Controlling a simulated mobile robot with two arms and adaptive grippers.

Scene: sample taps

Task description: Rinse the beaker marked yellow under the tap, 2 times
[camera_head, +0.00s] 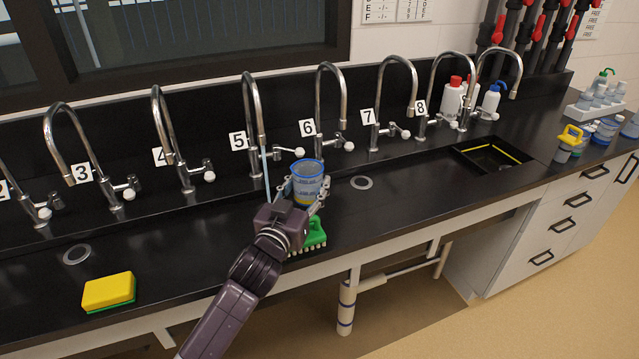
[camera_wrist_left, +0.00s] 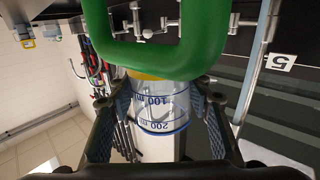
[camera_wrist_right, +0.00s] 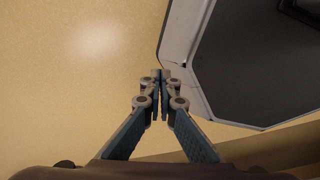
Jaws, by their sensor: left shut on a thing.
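The beaker (camera_head: 308,182) is clear, with a blue rim, blue 100 ml and 200 ml marks and a yellow band at its base. It stands upright in my left gripper (camera_head: 303,196), which is shut on it above the counter. The left wrist view shows the beaker (camera_wrist_left: 160,112) between both fingers (camera_wrist_left: 160,122). Tap 5 (camera_head: 252,100) has a thin pale-blue stream (camera_head: 266,175) under its spout, left of the beaker and apart from it. My right gripper (camera_wrist_right: 160,76) is shut and empty over the floor, outside the head view.
A green brush (camera_head: 315,234) lies on the counter just below the held beaker; its handle (camera_wrist_left: 160,55) looms in the left wrist view. A yellow-green sponge (camera_head: 108,291) lies at left. Tap 6 (camera_head: 330,100) stands behind the beaker. A drain (camera_head: 361,182) lies right of it.

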